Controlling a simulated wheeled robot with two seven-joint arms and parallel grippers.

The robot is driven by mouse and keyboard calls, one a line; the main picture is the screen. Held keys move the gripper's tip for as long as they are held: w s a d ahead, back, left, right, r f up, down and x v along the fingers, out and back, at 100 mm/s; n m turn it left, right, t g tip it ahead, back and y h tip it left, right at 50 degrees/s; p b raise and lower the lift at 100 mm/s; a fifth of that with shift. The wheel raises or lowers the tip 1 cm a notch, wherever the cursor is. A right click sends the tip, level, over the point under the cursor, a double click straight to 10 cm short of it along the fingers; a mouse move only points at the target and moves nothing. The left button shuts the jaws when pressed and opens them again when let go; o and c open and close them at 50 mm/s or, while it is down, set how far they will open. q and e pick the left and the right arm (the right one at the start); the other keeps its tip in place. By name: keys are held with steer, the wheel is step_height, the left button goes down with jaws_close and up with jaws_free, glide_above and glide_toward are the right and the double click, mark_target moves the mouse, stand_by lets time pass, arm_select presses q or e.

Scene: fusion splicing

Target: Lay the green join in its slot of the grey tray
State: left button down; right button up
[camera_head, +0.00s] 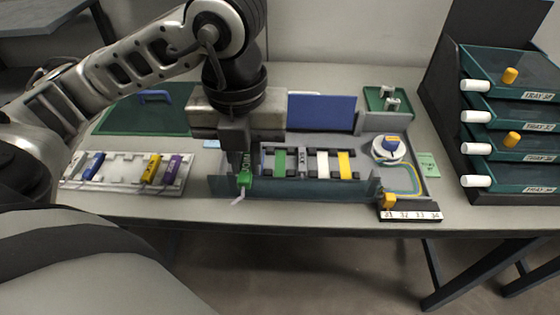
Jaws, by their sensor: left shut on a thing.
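My left gripper (244,168) points down and is shut on the green join (245,178), at the left end of the teal-walled box in the middle of the table. A short pale tail hangs below the join. The light grey tray (123,172) lies on the table to the left of the gripper, apart from it. It holds a whitish join (76,164), a blue join (94,166), a yellow join (151,168) and a purple join (173,168). Room is bare between the blue and yellow ones. My right gripper is not in view.
The teal-walled box (330,190) holds green, grey, white and yellow strips, and a white reel (389,150) sits at its right. A drawer rack (510,140) stands right. A dark green mat (150,115) lies behind the tray.

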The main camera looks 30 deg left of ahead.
arm_select(q)
steer(key=w+a+f, duration=0.2)
steer(key=w+f, duration=0.2)
steer(key=w, duration=0.5)
glide_above(280, 165)
steer(key=s, duration=0.1)
step_height(280, 165, down, 4)
steer(key=shift+d+f, duration=0.1)
steer(key=shift+f, duration=0.15)
steer(key=shift+w+f, duration=0.5)
steer(key=shift+f, duration=0.25)
step_height(280, 165, down, 2)
steer(key=shift+f+p, duration=0.2)
steer(key=shift+p, duration=0.15)
steer(key=shift+f, duration=0.25)
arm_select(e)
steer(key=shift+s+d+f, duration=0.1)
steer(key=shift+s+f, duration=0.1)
arm_select(q)
steer(key=shift+f, duration=0.1)
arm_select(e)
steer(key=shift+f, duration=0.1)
